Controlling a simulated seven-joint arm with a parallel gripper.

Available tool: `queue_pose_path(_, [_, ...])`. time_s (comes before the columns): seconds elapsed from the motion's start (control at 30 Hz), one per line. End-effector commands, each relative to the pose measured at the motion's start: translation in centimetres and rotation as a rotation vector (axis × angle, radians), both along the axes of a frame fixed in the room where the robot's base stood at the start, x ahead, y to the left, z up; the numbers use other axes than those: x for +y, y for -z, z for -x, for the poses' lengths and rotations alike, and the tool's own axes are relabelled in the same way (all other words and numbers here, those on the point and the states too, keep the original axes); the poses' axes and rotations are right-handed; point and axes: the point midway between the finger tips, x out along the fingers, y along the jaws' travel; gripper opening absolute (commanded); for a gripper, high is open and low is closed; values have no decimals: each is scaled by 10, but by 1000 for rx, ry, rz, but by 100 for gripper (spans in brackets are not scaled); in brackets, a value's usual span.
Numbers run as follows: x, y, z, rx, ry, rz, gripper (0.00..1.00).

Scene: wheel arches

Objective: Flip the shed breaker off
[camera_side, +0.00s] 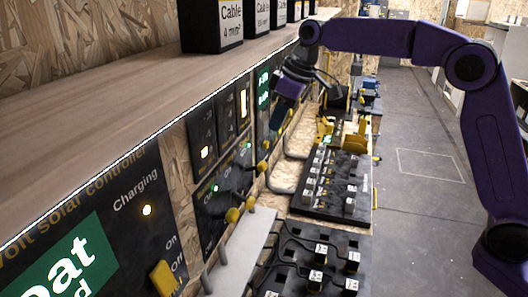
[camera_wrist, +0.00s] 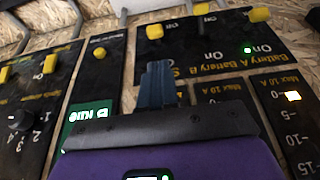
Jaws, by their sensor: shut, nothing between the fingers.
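My gripper (camera_wrist: 158,82) is shut and empty in the wrist view, its blue-grey fingers together in front of the black switch panels. In the side view its purple end is close to the panel wall, and its fingertips are hard to make out. Yellow switch knobs show in the wrist view: one (camera_wrist: 154,31) just beyond the fingertips, one (camera_wrist: 259,14) at the upper right by "On", and one (camera_wrist: 99,53) to the left. The fingers appear apart from these knobs. No label reading "shed" is legible, so I cannot tell which knob is the shed breaker.
A wooden shelf (camera_side: 120,110) with black cable boxes (camera_side: 212,24) runs above the panels. A solar controller panel (camera_side: 110,215) with a "Charging" light is nearest. Open floor lies right.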

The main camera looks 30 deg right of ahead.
Motion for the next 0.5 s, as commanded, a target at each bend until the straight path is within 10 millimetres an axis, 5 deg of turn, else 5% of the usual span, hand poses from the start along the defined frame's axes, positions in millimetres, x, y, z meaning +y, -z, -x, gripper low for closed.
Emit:
queue_pose_path(0.27, [4, 17, -4, 4, 1, 2, 0])
queue_pose_path(0.5, [14, 55, -13, 5, 0, 2, 0])
